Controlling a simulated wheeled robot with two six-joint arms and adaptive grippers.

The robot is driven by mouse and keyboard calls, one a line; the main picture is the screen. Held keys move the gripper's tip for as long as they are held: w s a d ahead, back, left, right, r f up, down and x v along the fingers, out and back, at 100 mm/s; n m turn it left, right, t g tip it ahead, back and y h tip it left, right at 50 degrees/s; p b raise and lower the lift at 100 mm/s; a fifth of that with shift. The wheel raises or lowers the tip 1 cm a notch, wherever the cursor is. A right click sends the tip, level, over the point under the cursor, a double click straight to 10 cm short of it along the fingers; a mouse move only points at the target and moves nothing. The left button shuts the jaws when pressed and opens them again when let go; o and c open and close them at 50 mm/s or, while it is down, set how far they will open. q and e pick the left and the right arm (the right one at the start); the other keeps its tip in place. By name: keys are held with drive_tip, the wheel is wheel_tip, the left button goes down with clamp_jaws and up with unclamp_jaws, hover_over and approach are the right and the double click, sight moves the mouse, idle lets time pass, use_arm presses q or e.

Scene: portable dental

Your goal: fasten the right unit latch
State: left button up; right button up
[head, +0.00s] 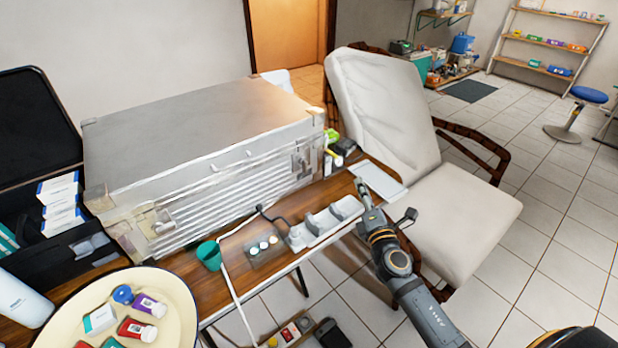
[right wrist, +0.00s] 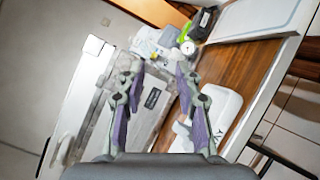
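A large silver metal case (head: 215,125) stands on the wooden table with its lid down. The right unit latch (head: 302,160) is on the case's front face near the right end; whether it is fastened is too small to tell. A left latch (head: 160,222) is near the left end. My right gripper (head: 385,204) is in front of the table's right part, apart from the case. In the right wrist view my right gripper (right wrist: 158,100) has its fingers spread, with nothing between them; the case's front (right wrist: 88,95) lies beyond. My left gripper is not in view.
A white tool holder (head: 325,222), a small tray with cups (head: 262,247) and a green cup (head: 209,255) stand before the case. A cream round tray (head: 175,290) holds bottles and boxes. A white chair (head: 385,110) stands right of the table.

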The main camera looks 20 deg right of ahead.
sight(307, 169)
drive_tip(key=w+a+n+y, duration=0.1)
drive_tip(key=a+n+y, duration=0.1)
drive_tip(key=n, duration=0.4)
drive_tip(key=a+n+g+y, duration=0.1)
drive_tip(key=a+n+y, duration=0.2)
drive_tip(key=n, duration=0.3)
drive_tip(key=w+a+n+y, duration=0.1)
drive_tip(key=a+n+y, duration=0.2)
drive_tip(key=n, duration=0.3)
drive_tip(key=shift+w+r+g+y+b, duration=0.1)
drive_tip(key=shift+w+g+y+b, duration=0.2)
drive_tip(key=shift+g+y+b, duration=0.1)
drive_tip(key=x, duration=1)
drive_tip(key=shift+w+a+b, duration=0.1)
drive_tip(key=shift+w+b, duration=0.1)
drive_tip(key=shift+b, duration=0.2)
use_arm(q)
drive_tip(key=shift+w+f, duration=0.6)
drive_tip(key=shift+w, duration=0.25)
use_arm(e)
clamp_jaws()
